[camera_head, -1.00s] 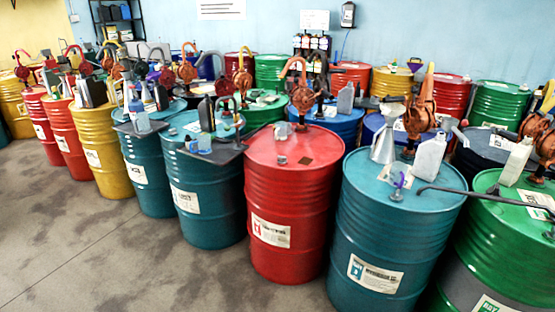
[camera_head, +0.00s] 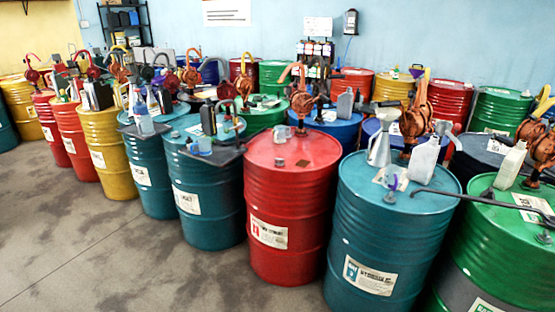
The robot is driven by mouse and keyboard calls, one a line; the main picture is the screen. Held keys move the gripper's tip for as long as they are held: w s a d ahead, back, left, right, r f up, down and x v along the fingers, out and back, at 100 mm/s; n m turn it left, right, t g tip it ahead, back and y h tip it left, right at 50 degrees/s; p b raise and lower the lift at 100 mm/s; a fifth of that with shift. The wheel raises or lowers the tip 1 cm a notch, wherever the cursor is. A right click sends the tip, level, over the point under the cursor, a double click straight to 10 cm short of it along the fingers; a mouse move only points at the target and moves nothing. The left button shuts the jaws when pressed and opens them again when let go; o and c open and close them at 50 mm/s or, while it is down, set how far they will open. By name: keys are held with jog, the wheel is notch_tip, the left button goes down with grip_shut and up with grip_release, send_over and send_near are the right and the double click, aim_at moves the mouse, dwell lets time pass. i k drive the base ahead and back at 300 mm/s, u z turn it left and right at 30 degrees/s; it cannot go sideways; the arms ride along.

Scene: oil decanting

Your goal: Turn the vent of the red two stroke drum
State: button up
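A red drum (camera_head: 290,215) stands at the front middle, upright. Its pale label (camera_head: 269,232) seems to read "two stroke", though the print is small. On its lid are a small grey fitting (camera_head: 280,162), which may be the vent, a dark square patch (camera_head: 303,163) and a grey cup (camera_head: 281,135) near the back left rim. I cannot tell how the fitting is turned. My gripper is not in view.
A teal drum (camera_head: 385,240) on the right carries a funnel (camera_head: 380,148), a white jug (camera_head: 424,160) and an orange pump (camera_head: 415,115). A teal drum (camera_head: 208,215) stands to the left. Other drums crowd behind. The grey floor (camera_head: 110,255) at front left is clear.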

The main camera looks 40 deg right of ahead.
aim_at(280, 162)
jog(key=z, duration=0.1)
jog(key=i, duration=0.95)
jog(key=u, duration=0.05)
